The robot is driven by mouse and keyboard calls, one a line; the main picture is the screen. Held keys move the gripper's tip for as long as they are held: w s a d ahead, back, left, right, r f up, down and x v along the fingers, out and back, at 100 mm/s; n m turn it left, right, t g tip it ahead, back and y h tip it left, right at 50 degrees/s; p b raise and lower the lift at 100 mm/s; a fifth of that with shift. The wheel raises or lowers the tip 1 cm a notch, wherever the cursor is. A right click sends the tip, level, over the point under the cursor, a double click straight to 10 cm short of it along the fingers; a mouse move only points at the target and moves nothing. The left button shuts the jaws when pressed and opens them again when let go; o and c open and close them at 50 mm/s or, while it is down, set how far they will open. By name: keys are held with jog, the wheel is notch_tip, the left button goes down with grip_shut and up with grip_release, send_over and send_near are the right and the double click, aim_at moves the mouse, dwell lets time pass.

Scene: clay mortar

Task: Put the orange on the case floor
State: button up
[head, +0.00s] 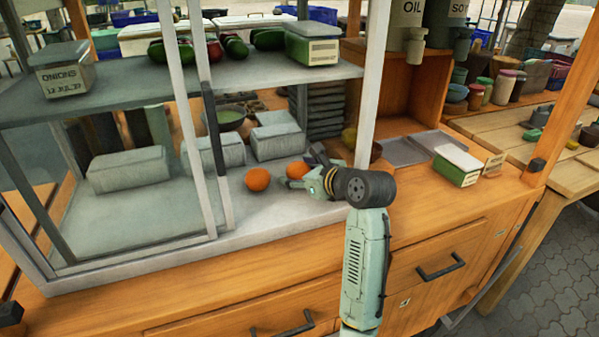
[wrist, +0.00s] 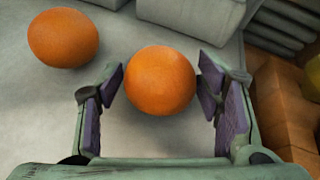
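Two oranges are on the light grey floor of the glass case (head: 180,226). One orange (head: 258,179) is on the left; it also shows at the upper left of the wrist view (wrist: 63,38). The other orange (head: 297,170) is just right of it, at my gripper (head: 305,178).
Grey lidded boxes (head: 276,140) stand behind the oranges. A shelf (head: 130,88) with vegetables and an onions box (head: 62,69) is above. The case's upright frame (head: 210,150) is left of my arm. A green-and-white box (head: 457,166) is on the counter at right.

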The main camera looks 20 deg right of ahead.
aim_at(305, 173)
jog(key=shift+o, duration=0.4)
jog(key=shift+r, duration=0.1)
jog(key=b+v, duration=0.1)
jog(key=v, duration=0.6)
jog(key=shift+s+d+r, duration=0.1)
jog(key=shift+s+r, duration=0.05)
jog(key=shift+s, duration=0.1)
dwell(1.0)
